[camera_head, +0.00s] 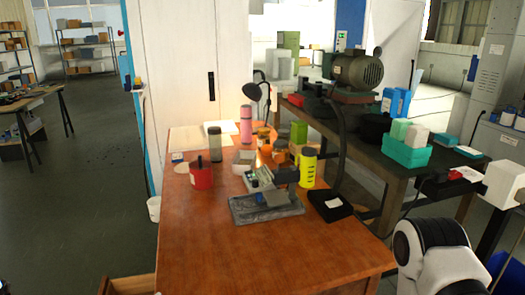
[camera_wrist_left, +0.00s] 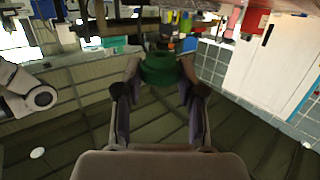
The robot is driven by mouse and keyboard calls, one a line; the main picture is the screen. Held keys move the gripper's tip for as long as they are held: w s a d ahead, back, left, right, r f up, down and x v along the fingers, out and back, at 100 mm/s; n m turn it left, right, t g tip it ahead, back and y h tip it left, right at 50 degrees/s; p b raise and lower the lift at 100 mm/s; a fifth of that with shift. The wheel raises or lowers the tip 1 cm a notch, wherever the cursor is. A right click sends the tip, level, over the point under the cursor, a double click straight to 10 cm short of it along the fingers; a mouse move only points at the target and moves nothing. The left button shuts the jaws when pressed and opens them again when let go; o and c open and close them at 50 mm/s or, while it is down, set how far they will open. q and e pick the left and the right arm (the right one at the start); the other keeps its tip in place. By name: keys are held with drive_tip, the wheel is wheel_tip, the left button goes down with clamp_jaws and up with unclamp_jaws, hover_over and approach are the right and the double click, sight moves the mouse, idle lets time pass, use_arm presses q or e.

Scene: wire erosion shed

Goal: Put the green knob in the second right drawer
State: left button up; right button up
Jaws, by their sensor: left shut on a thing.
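The green knob (camera_wrist_left: 160,68) is between the two fingers of my left gripper (camera_wrist_left: 160,85) in the left wrist view. The gripper is shut on it, and the knob is off the floor. My left gripper does not show in the head view. An open wooden drawer (camera_head: 130,284) juts out at the lower left of the orange wooden table (camera_head: 210,240) in the head view. Only its upper edge shows, and I cannot tell which drawer it is. The table's other drawers are hidden. My right gripper is in neither view; only a white link of that arm shows.
The table bears a grey machine vise-like device (camera_head: 266,198), a red pot (camera_head: 201,176), a yellow bottle (camera_head: 307,168), a black tray (camera_head: 330,205) and a black lamp (camera_head: 254,92). A dark workbench (camera_head: 352,140) stands behind right. The table's near part is clear.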

use_arm(q)
drive_tip(key=w+d+n+t+y+p, duration=0.1)
drive_tip(key=w+y+p, duration=0.1)
drive_tip(key=w+d+n+t+y+p, duration=0.1)
drive_tip(key=w+d+n+y+p, duration=0.1)
drive_tip(key=w+d+n+t+y+p, duration=0.1)
drive_tip(key=w+n+y+p, duration=0.1)
drive_tip(key=shift+d+y, duration=0.35)
drive_tip(key=shift+y, duration=0.05)
drive_tip(key=a+r+n+y, duration=0.1)
drive_tip(key=w+a+r+n+y, duration=0.1)
drive_tip(key=a, duration=0.1)
drive_tip(key=shift+w+r+y, duration=0.2)
drive_tip(key=shift+r+y, duration=0.1)
drive_tip(key=shift+y, duration=0.1)
